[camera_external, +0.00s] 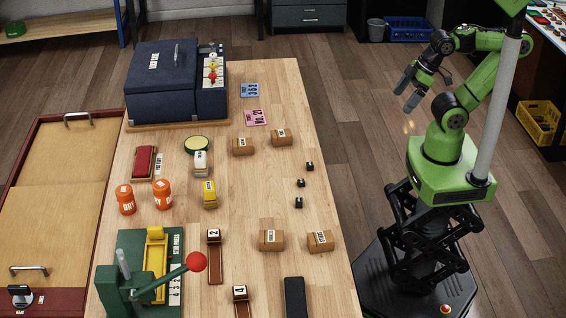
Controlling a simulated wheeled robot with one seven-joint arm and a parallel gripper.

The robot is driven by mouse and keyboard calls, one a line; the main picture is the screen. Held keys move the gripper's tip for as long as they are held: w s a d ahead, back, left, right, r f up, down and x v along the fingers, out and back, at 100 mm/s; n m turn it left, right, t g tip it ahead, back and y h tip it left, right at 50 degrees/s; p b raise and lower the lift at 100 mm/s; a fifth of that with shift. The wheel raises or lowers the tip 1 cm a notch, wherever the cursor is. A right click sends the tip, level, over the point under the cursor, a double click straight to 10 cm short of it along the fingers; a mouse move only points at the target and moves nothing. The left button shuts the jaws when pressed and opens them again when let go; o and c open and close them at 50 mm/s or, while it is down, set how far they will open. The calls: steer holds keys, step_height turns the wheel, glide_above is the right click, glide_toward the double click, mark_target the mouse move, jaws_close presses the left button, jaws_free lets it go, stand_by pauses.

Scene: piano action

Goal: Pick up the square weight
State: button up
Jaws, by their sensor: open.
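Three small dark blocks sit in a loose line near the right side of the wooden table (262,215): a far one (310,166), a middle one (300,183) and a near one (298,203). They are too small for me to tell which is the square weight. My gripper (407,91) is open and empty. It is off the table's right side, above the floor, well apart from the blocks.
Several small brown boxes (271,240) stand around the dark blocks. A dark blue case (170,82) is at the far left. A green press with a red-knobbed lever (196,261) stands at the near left. Orange bottles (162,194) stand behind the press. Bare wood surrounds the blocks.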

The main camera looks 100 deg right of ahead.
steer(key=shift+c, duration=0.2)
steer(key=c, duration=0.8)
steer(key=shift+o, duration=0.2)
